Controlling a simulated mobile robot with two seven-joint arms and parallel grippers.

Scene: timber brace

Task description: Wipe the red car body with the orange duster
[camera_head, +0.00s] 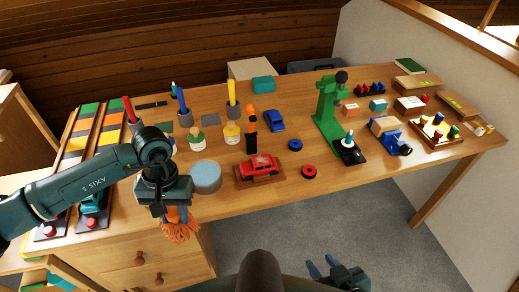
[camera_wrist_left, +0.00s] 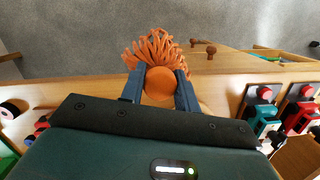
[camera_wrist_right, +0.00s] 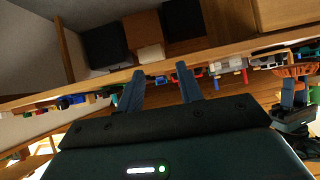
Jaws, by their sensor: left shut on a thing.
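The red car body (camera_head: 259,165) sits on a small wooden block near the front middle of the table. The orange duster (camera_head: 180,230) hangs from my left gripper (camera_head: 176,212), its strands pointing down in front of the table's front edge. In the left wrist view the duster (camera_wrist_left: 152,50) shows between the two fingers, which are shut on it. The car is to the right of the duster, apart from it. My right gripper (camera_head: 332,270) is low in front of the table, with its fingers apart and empty; they also show spread in the right wrist view (camera_wrist_right: 160,88).
A pale blue round tin (camera_head: 206,177) stands between my left gripper and the car. Bottles (camera_head: 197,139), an orange-topped black tool (camera_head: 251,135) and a blue car (camera_head: 274,121) stand behind. A green press (camera_head: 328,105) stands further right.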

